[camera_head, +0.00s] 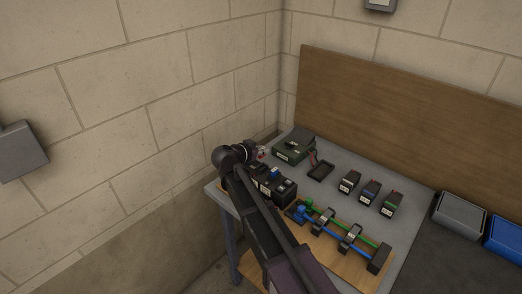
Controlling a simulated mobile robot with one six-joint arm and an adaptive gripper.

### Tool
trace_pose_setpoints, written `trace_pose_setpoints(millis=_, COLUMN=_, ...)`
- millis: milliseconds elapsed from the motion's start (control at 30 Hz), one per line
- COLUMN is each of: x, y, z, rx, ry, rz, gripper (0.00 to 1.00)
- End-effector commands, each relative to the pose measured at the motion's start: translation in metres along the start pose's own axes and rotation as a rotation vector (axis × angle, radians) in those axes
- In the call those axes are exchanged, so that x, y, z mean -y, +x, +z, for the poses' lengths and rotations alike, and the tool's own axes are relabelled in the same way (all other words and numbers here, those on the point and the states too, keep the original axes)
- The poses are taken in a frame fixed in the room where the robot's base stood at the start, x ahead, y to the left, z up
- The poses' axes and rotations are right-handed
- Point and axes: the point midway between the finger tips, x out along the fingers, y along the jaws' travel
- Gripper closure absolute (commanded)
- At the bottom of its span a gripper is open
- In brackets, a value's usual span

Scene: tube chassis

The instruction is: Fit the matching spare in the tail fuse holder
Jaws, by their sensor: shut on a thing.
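My gripper (261,153) is at the left back of the table, in front of the green box. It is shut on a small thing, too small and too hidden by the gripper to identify. The tube chassis (345,237) lies on a wooden board, with green and blue tubes running through several dark blocks. I cannot tell which part is the tail fuse holder. A dark case with blue on top (284,187) stands left of the chassis, partly behind my arm.
A dark green box (292,149) stands at the table's back left corner. A shallow black tray (321,171) lies right of it. A grey bin (460,214) and a blue bin (506,239) stand at the right. Walls close off the left and back; bare grey tabletop (405,180) shows behind the blocks.

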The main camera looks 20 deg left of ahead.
Motion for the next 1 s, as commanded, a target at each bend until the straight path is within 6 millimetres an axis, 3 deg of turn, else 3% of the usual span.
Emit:
trace_pose_setpoints(millis=500, x=0.001, y=0.015, z=0.039, rx=0.0, ry=-0.001, rz=-0.001, gripper=1.0)
trace_pose_setpoints(millis=1000, x=0.001, y=0.018, z=0.046, rx=0.0, ry=-0.001, rz=-0.002, gripper=1.0)
